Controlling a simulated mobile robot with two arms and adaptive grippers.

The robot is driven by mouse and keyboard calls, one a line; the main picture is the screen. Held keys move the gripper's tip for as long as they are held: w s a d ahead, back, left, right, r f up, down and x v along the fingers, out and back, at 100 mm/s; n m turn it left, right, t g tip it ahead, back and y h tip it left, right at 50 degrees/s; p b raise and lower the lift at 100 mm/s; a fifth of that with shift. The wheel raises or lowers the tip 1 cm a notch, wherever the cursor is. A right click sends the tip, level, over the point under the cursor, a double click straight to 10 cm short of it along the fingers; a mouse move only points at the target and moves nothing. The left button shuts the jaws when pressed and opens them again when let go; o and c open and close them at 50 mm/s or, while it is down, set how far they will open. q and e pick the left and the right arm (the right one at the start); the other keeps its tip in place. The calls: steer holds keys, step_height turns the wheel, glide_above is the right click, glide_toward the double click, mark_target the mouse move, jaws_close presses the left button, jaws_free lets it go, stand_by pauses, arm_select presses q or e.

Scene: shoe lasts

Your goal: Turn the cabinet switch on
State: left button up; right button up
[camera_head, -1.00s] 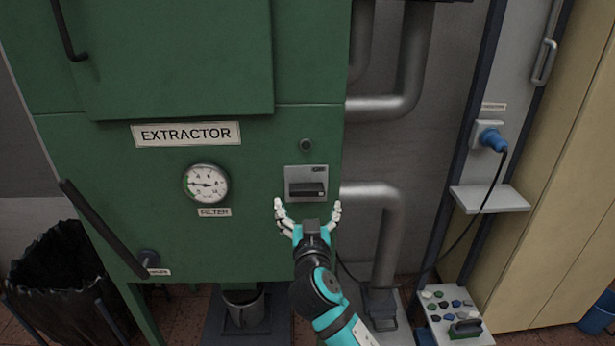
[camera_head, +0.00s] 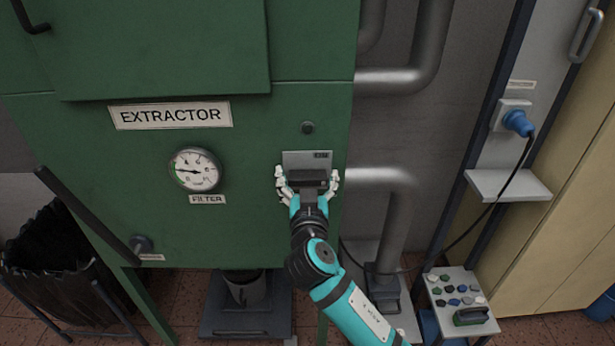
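The cabinet is the green extractor (camera_head: 250,230). Its switch (camera_head: 308,178) is a dark rocker or lever on a grey metal plate (camera_head: 306,158), right of the gauge. My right gripper (camera_head: 308,178) is right at the plate, its white fingers spread to either side of the switch. The fingers are apart, and I cannot tell whether they touch the switch. The gripper hides the lower part of the plate. My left gripper is not in view.
Grey pipes (camera_head: 395,190) run to the right. A blue plug (camera_head: 518,123) with a black cable is on the right post. A black bin (camera_head: 55,255) stands at lower left.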

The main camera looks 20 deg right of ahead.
steer(key=c, duration=0.8)
steer(key=shift+r+n, duration=0.1)
steer(key=shift+n, duration=0.3)
steer(key=n+p, duration=0.1)
steer(key=n, duration=0.2)
steer(key=shift+p, duration=0.4)
steer(key=n+p, duration=0.2)
steer(key=n, duration=0.3)
steer(key=shift+r+p, duration=0.1)
steer(key=shift+p, duration=0.2)
steer(key=n+p, duration=0.3)
steer(key=n, duration=0.2)
steer(key=shift+n, duration=0.4)
steer(key=shift+n+p, duration=0.8)
steer(key=shift+n, duration=0.8)
steer(key=o, duration=1.1)
steer(key=shift+w+f, duration=0.1)
steer(key=shift+f, duration=0.1)
